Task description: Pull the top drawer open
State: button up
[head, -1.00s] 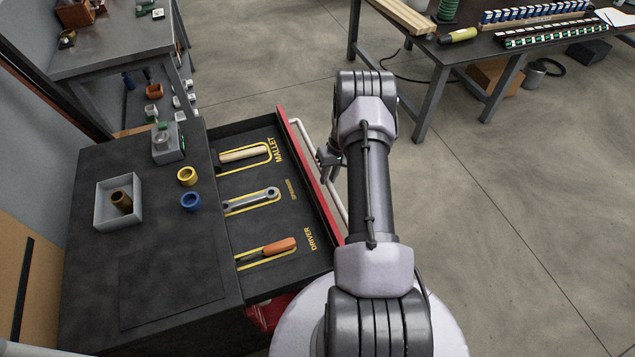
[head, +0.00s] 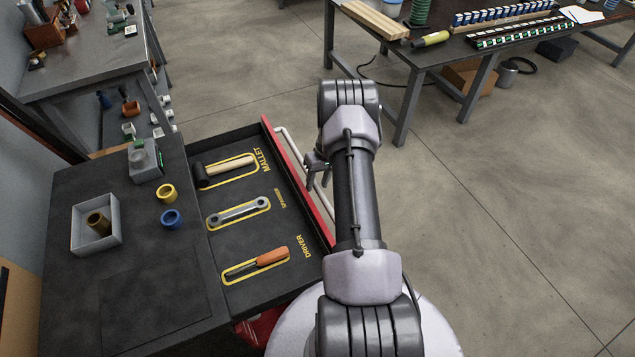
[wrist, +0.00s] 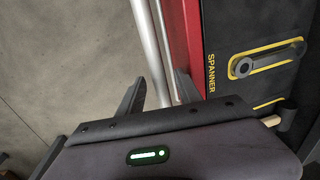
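The top drawer (head: 232,238) stands pulled out from the black cabinet, with its red front edge (head: 296,172) facing right. A pale bar handle (head: 283,139) runs along that front. A mallet, a spanner and a driver lie in yellow-outlined places inside. My gripper (head: 316,168) is at the middle of the handle. In the wrist view, the two dark fingers (wrist: 160,92) stand apart with the handle bar (wrist: 146,35) passing between them. A gap shows between fingers and bar, so the gripper looks open around it. The spanner (wrist: 243,67) shows at the right there.
On the cabinet top are a grey open box (head: 77,232) with a brown cylinder, a yellow ring (head: 167,193) and a blue ring (head: 171,218). A workbench (head: 440,52) stands at the back right. Floor right of my arm is clear.

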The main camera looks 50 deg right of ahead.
jog(key=d+r+p, duration=0.1)
jog(key=r+p, duration=0.1)
jog(key=r, duration=0.6)
jog(key=s+d+r+p, duration=0.1)
jog(key=d+r+p, duration=0.1)
jog(key=r, duration=0.7)
jog(key=shift+s+p, duration=0.2)
jog(key=shift+p, duration=0.65)
jog(key=shift+r, duration=0.1)
jog(key=w+a+r+t+h, duration=0.1)
jog(key=w+a+r+t, duration=0.15)
jog(key=a+r, duration=2.15)
jog(key=s+a+r, duration=0.6)
jog(key=a, duration=0.3)
jog(key=s+a+t+y, duration=0.1)
jog(key=s+a+t, duration=0.1)
jog(key=s+a, duration=0.8)
jog(key=s, duration=0.3)
jog(key=shift+a, duration=0.15)
